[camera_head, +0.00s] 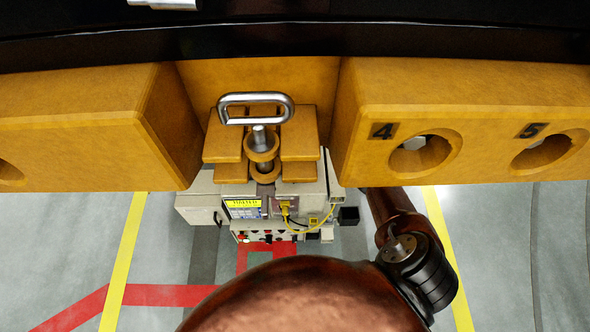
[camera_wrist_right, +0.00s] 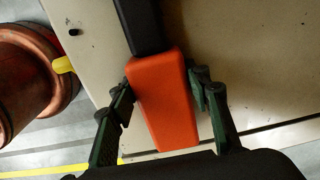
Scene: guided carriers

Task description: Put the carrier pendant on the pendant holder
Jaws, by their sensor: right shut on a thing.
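In the right wrist view, an orange block (camera_wrist_right: 167,115) with a black bar (camera_wrist_right: 143,25) beyond it sits between the two fingers of my right gripper (camera_wrist_right: 160,85). It looks like the carrier pendant, and the gripper is shut on it in front of a beige panel (camera_wrist_right: 240,60). In the head view, the beige carrier cabinet (camera_head: 198,208) stands below, with a yellow cable and a small black box (camera_head: 348,215) at its right side. I cannot tell which part is the pendant holder. My right gripper is hidden in the head view, and my left gripper does not show.
Large orange-yellow blocks (camera_head: 75,125) cross the upper head view; the right one (camera_head: 470,85) has round holes marked 4 and 5. A metal loop handle (camera_head: 255,97) stands between them. Yellow and red lines mark the grey floor (camera_head: 515,260), which is open at both sides.

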